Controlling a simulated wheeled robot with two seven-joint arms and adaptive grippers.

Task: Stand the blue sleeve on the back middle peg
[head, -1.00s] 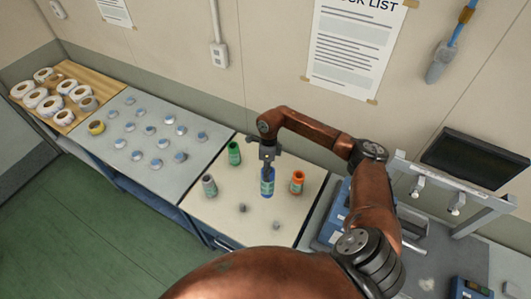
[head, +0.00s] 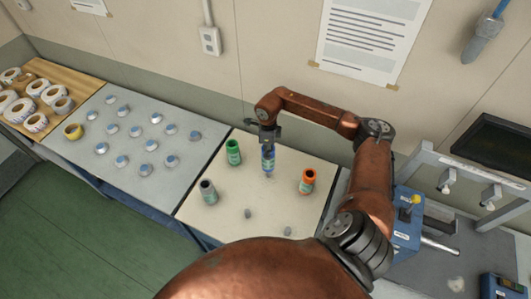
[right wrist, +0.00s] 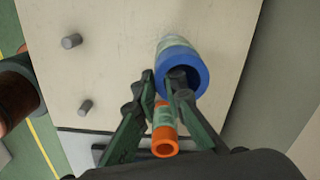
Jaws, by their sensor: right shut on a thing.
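The blue sleeve (head: 268,163) is upright in the back row of the pale board, between the green and orange sleeves. My right gripper (head: 267,139) is above it and shut on its wall at the top. In the right wrist view, one fingertip of the gripper (right wrist: 165,78) is inside the open bore of the blue sleeve (right wrist: 190,86) and the other is outside. The back middle peg is hidden, and I cannot tell whether the sleeve's lower end is around it or above it. My left gripper is not in view.
A green sleeve (head: 233,152), an orange sleeve (head: 308,181) and a grey sleeve (head: 208,192) stand on the board (head: 230,228). Two bare pegs, one (head: 248,213) and another (head: 287,231), are in front. The wall is close behind.

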